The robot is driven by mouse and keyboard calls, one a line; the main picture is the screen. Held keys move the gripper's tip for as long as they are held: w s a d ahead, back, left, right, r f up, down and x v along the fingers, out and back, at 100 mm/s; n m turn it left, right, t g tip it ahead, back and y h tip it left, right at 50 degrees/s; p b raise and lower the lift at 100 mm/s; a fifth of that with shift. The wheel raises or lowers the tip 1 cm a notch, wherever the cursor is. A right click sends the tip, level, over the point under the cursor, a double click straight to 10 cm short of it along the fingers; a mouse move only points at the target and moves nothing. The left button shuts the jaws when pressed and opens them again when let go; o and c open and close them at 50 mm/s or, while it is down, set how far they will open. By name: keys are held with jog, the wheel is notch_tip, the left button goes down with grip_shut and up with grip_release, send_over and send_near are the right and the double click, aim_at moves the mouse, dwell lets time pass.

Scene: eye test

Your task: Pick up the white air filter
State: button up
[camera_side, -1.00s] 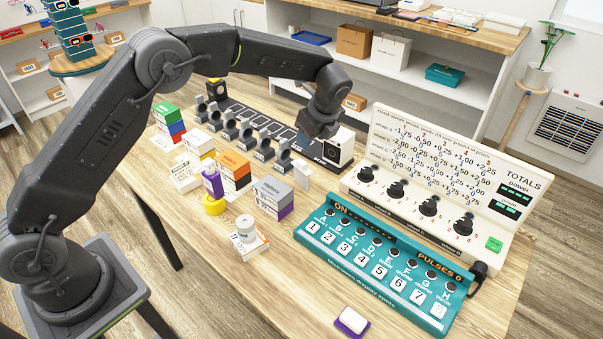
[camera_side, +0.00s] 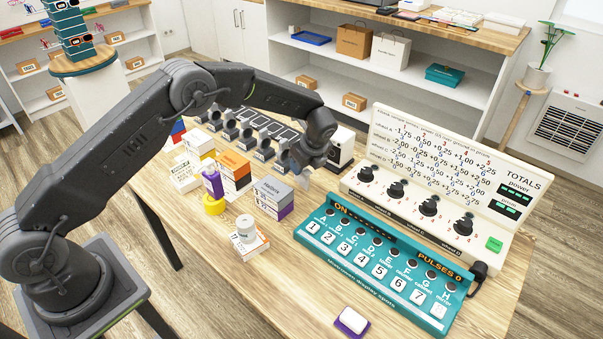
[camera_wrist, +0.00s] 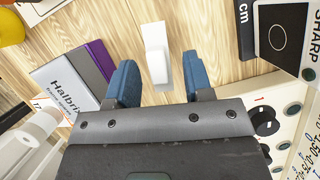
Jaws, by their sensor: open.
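A small white upright block, which I take to be the air filter (camera_wrist: 156,52), stands on the wooden table in the wrist view. My gripper (camera_wrist: 159,62) is open, with one blue finger on each side of the block's near end. A gap of bare table shows between the block and each finger; I cannot tell the height difference. In the side view my gripper (camera_side: 308,168) is low over the table, just right of the stacked boxes, and mostly hides the block.
A grey Halbrix box (camera_wrist: 63,84) lies left of my fingers. A black-and-white device (camera_side: 341,147) stands close behind my gripper. The cream totals panel (camera_side: 505,170) and teal button panel (camera_side: 320,251) are to the right.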

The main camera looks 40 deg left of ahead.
aim_at(302, 174)
jog(key=shift+x, duration=1.6)
jog(key=shift+d, duration=0.1)
grip_shut()
